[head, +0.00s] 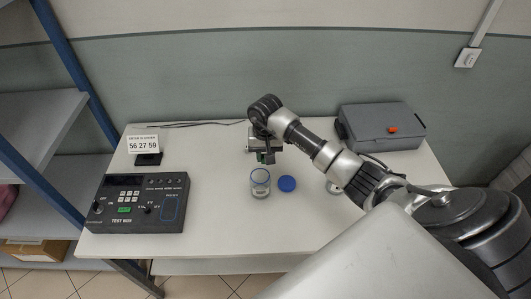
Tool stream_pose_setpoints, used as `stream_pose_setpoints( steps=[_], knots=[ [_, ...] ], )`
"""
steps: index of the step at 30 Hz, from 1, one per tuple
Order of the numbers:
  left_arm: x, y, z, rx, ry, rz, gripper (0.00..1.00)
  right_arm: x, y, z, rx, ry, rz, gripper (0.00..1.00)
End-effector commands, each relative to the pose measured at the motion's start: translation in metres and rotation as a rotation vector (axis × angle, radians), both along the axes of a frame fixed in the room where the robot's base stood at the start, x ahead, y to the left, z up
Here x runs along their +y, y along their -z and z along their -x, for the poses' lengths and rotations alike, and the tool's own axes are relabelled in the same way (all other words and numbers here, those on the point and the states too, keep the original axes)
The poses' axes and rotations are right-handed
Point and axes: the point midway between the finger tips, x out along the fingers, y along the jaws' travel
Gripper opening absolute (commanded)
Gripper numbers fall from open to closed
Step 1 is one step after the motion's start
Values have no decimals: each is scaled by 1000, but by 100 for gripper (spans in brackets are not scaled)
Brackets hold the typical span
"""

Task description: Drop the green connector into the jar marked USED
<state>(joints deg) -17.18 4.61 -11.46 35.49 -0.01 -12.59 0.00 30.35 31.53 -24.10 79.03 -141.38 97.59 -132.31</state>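My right gripper (266,158) reaches in from the right and points down, a little behind and above an open glass jar (260,187). Its fingers are close together on a small dark green piece, which looks like the green connector (262,157); the fingers cover most of it. The jar stands upright on the table with a pale label on its front, too small to read. A blue lid (287,184) lies flat just right of the jar. My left gripper is not in view.
A dark test box (137,203) fills the table's left side, with a number sign (143,145) behind it. A grey case (381,127) stands at the back right. A round pale object (333,188) is partly hidden by my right arm. White table (215,165) is clear left of the jar.

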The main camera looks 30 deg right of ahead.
Motion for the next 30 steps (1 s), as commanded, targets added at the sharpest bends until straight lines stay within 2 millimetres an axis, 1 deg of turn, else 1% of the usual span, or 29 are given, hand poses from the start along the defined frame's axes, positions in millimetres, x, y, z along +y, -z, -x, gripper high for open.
stream_pose_setpoints(
  steps=[1,2,6,7,15,17,19,23,27,30],
  knots=[
    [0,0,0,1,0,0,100,0,0,0,0,0,0,4],
    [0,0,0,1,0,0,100,0,0,0,0,0,0,31],
    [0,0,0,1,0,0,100,0,0,0,0,0,0,53],
    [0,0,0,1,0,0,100,0,0,0,0,0,0,56],
    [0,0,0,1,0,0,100,0,-1,0,-1,0,1,56],
    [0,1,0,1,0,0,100,-1,-4,-1,-2,0,1,56],
    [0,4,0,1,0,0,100,-1,-11,-1,-5,0,3,56],
    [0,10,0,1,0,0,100,-2,-33,-1,-5,0,5,56],
    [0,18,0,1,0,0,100,-1,-62,-1,-6,-1,4,56],
    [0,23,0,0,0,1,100,-1,-80,-1,-4,-1,3,56]
  ],
)
